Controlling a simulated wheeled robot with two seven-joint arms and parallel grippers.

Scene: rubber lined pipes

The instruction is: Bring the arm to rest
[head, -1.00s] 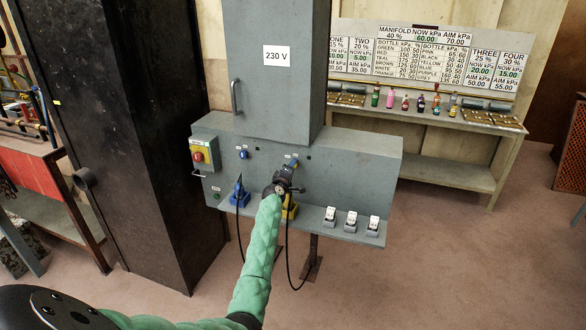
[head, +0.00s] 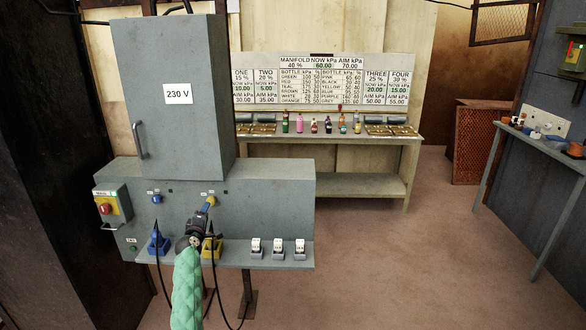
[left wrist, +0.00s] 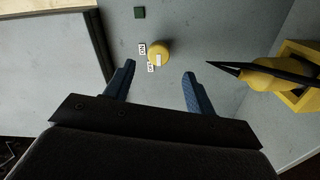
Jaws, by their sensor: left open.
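My left gripper (head: 205,222) is in front of the grey panel under the cabinet, near the yellow stand, with my green-sleeved arm below it. In the left wrist view its two blue fingers (left wrist: 158,80) are spread, with nothing between them. A round yellow fitting (left wrist: 159,52) with small white labels shows on the grey surface beyond the fingertips. A yellow plug (left wrist: 258,78) with a black tip sits at a yellow stand (left wrist: 302,72), to the right of the fingers and apart from them. My right gripper is not in view.
The panel carries a 230 V cabinet (head: 178,125), a red knob on a yellow plate (head: 106,208), a blue plug (head: 157,242) and white switches (head: 278,248). Black cables hang below. A bench (head: 345,185) with small bottles stands behind. Open floor (head: 400,270) lies to the right.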

